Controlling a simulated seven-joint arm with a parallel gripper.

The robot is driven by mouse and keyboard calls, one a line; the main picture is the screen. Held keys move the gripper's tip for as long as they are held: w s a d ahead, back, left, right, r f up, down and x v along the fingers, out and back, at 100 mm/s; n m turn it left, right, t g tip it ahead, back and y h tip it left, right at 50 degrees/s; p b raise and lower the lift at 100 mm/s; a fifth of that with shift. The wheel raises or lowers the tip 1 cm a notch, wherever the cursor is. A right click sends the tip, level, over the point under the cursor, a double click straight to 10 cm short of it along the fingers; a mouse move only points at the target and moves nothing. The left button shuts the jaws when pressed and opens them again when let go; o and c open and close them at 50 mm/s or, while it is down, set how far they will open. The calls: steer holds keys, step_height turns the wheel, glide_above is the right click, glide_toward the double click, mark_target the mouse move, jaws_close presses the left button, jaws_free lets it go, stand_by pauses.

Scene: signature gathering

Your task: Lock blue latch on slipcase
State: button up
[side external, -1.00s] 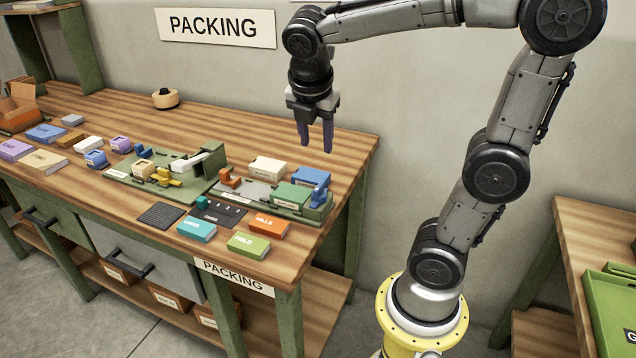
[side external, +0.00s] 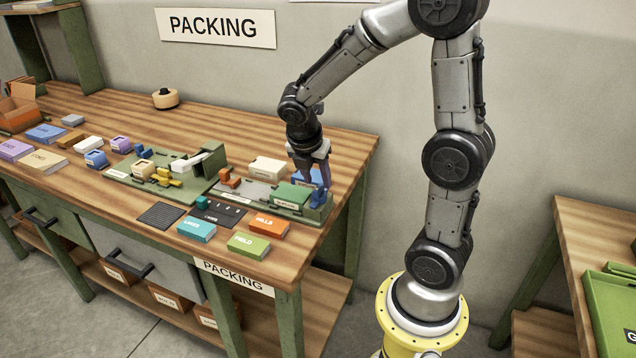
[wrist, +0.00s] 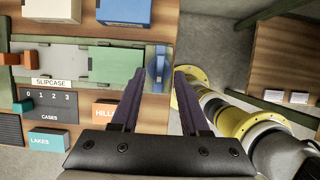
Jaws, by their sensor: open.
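The slipcase fixture shows in the side external view with a grey plate (side external: 257,194) and a green block (side external: 290,194). In the wrist view the green block (wrist: 116,63) lies right of the grey plate (wrist: 60,57), above a SLIPCASE label (wrist: 52,83). The blue latch (wrist: 158,66) stands upright at the right end of the green block. My gripper (wrist: 161,71) is open, with its two dark purple fingers apart on either side of the latch in the wrist view. I cannot tell whether they touch it. In the side external view my gripper (side external: 318,183) partly hides the latch.
A blue box (wrist: 124,11) and a cream box (side external: 267,169) stand behind the fixture. An orange block (side external: 269,226), a green block (side external: 248,245) and a teal block (side external: 196,230) lie in front. The table's right edge is close to the latch.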

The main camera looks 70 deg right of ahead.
mark_target(319, 198)
steer(key=shift+x, duration=1.2)
jaws_close()
